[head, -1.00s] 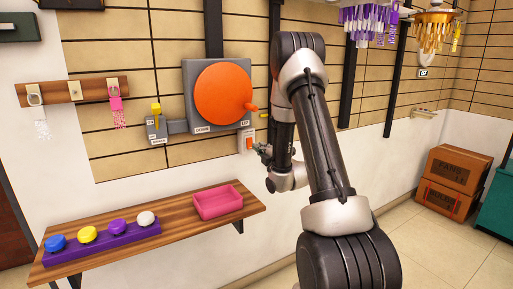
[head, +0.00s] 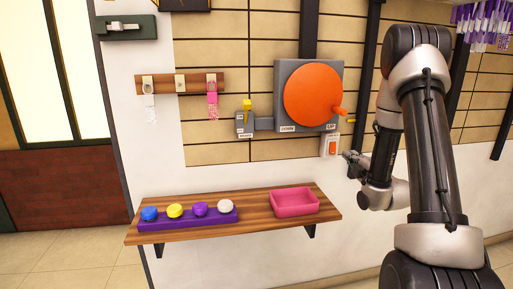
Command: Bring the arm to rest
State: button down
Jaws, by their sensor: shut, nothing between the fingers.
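My arm stands at the right of the head view, bent at the elbow, with its forearm hanging down in front of the wall. My gripper (head: 352,160) points left near an orange switch (head: 332,147) on the wall. It looks shut and empty. I cannot tell whether it touches the wall or the switch. Part of the gripper is small and hard to make out.
A wooden shelf (head: 260,225) holds a pink tray (head: 294,201) and a purple block (head: 180,222) with several coloured knobs. Above are a large orange wheel (head: 313,95) on a grey box, a yellow lever (head: 247,108) and a hook rail (head: 190,83). A purple chandelier (head: 485,25) hangs upper right.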

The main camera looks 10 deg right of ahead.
jog(key=s+d+f+m+g+h, duration=0.1)
jog(key=s+f+m+g, duration=0.25)
jog(key=f, duration=0.35)
jog(key=s+d+f+m+g, duration=0.1)
jog(key=s+f+m+g, duration=0.1)
jog(key=f+m+g, duration=0.45)
jog(key=s+f+m+g, duration=0.2)
jog(key=s+g, duration=0.1)
jog(key=s, duration=0.4)
jog(key=s+a+r+m, duration=0.2)
jog(key=s+a+r, duration=0.3)
jog(key=s+r, duration=0.2)
jog(key=s+a+r+m+g, duration=0.1)
jog(key=s+a+r+m, duration=0.1)
jog(key=s+a+r, duration=0.3)
jog(key=s+a+r+m+y, duration=0.1)
jog(key=s+a+r, duration=0.4)
jog(key=s+r, duration=0.5)
notch_tip(320, 180, up, 4)
jog(key=shift+s+a+f+m+g, duration=0.1)
jog(key=shift+s+a+m+g, duration=0.2)
jog(key=shift+s+a+m, duration=0.1)
